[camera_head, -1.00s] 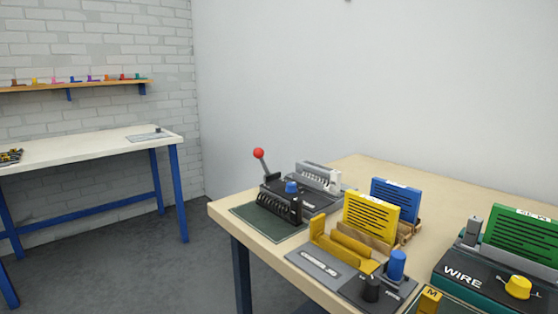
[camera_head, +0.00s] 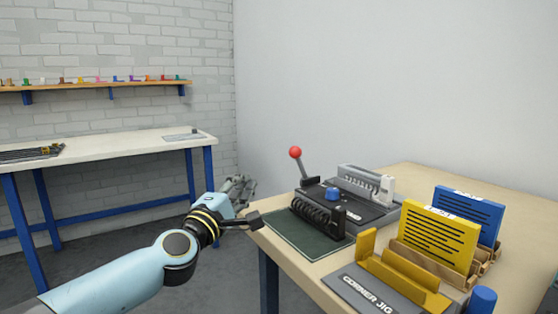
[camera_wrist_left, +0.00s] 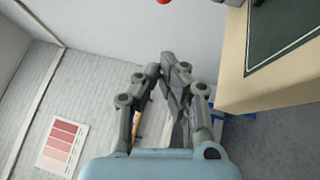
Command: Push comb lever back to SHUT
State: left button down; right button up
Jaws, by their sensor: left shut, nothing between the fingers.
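The comb lever (camera_head: 300,163) is a grey rod with a red ball knob (camera_head: 295,152) on top. It stands nearly upright at the left of the dark comb machine (camera_head: 347,205), which has a blue knob. The lever's markings are too small to read. My left gripper (camera_head: 243,186) is left of the table's corner, away from the lever. In the left wrist view its fingertips (camera_wrist_left: 172,58) are together and empty, and part of the red knob (camera_wrist_left: 164,2) shows at the top edge. My right gripper is in neither view.
The machine stands by a dark green mat (camera_head: 292,233) on the pale table (camera_head: 404,174). A yellow corner jig (camera_head: 400,275) and yellow and blue booklets (camera_head: 438,235) stand at the right. A white bench (camera_head: 100,145) is behind left. Open floor lies between.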

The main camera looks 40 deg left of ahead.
aim_at(302, 168)
pick_arm(q)
jog(key=d+x, duration=0.2)
jog(key=x, duration=1)
jog(key=shift+w+d+r+b, duration=0.3)
jog(key=shift+w+b, duration=0.05)
jog(key=shift+w, duration=0.2)
